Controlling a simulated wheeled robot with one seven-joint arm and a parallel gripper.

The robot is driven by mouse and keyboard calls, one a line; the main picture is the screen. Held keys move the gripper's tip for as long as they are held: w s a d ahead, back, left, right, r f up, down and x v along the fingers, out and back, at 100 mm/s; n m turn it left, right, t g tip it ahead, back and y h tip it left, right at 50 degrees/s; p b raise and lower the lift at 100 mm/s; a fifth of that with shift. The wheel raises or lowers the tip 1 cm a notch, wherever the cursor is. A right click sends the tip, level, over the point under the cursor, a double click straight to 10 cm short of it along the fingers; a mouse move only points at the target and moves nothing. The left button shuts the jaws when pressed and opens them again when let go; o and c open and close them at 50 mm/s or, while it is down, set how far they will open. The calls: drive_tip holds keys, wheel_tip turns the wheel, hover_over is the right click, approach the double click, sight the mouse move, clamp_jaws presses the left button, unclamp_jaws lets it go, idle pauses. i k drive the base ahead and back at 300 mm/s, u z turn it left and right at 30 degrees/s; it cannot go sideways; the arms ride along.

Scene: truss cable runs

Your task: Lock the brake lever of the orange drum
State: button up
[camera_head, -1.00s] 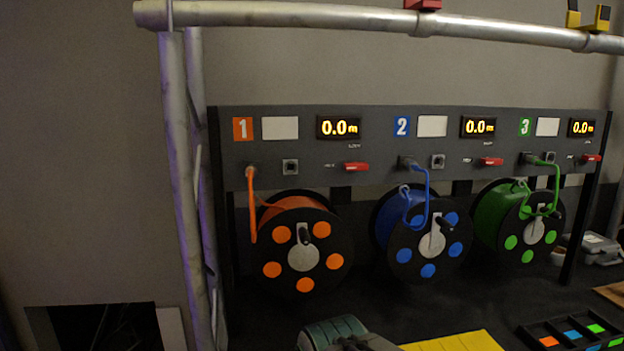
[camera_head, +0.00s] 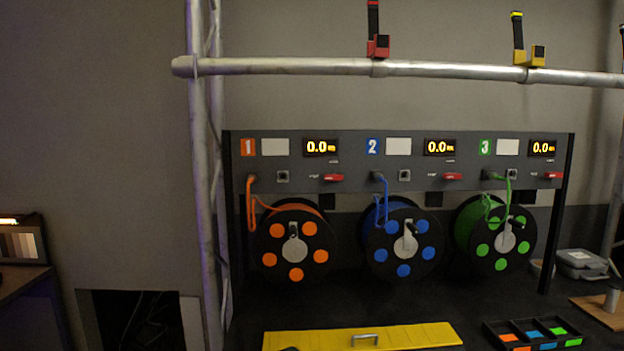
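The orange drum (camera_head: 296,247) hangs at the left of the rack, below the label 1. It has a black face with orange dots, a pale hub and a small dark crank. A red lever (camera_head: 334,177) sits on the panel above it, to the right, lying about level; I take it for the brake lever, but the small print beside it is unreadable. The orange cable (camera_head: 252,206) runs from a socket on the panel down to the drum. The display above reads 0.0 m. My gripper is not clearly in view; only a dark sliver shows at the bottom edge.
The blue drum (camera_head: 403,245) and green drum (camera_head: 496,238) hang to the right, each with its own red lever. A metal truss bar (camera_head: 290,67) crosses above. A yellow panel (camera_head: 300,338) with a handle and a divided tray (camera_head: 490,331) lie in front.

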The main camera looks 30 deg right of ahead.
sight(333, 177)
drive_tip(key=z, duration=0.8)
drive_tip(key=i, duration=0.8)
drive_tip(key=z, duration=0.8)
